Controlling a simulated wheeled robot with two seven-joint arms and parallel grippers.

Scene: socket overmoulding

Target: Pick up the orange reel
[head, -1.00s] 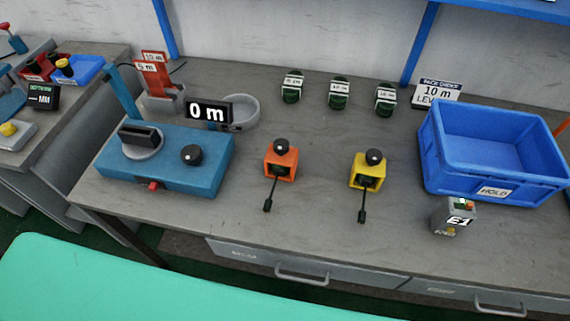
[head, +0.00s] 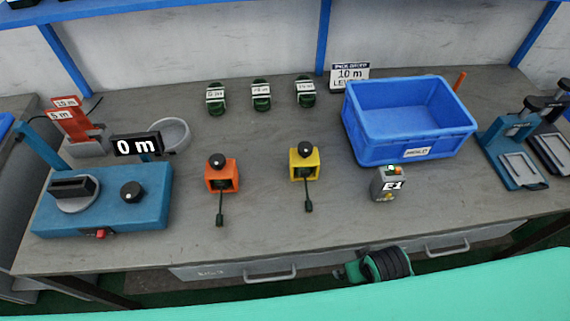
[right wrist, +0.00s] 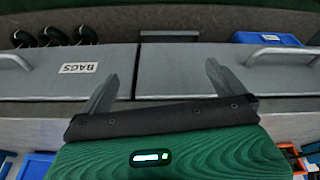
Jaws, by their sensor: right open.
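The orange reel (head: 222,175) stands upright on the grey bench in the head view, with a black knob on top. Its dark cable with a plug end lies toward the front edge. A yellow reel (head: 305,164) of the same shape stands to its right. My right gripper is open and empty in the right wrist view (right wrist: 162,68), facing grey drawer fronts; no reel shows between its fingers. A green and black part, seemingly of my right arm, shows low in front of the bench in the head view, away from the orange reel. My left gripper is not in view.
A blue machine (head: 102,200) with a "0 m" display (head: 136,145) stands left of the orange reel. Several green coils (head: 261,96) lie behind. A blue crate (head: 408,148) and a grey E1 device (head: 388,184) stand right. Bench around the orange reel is clear.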

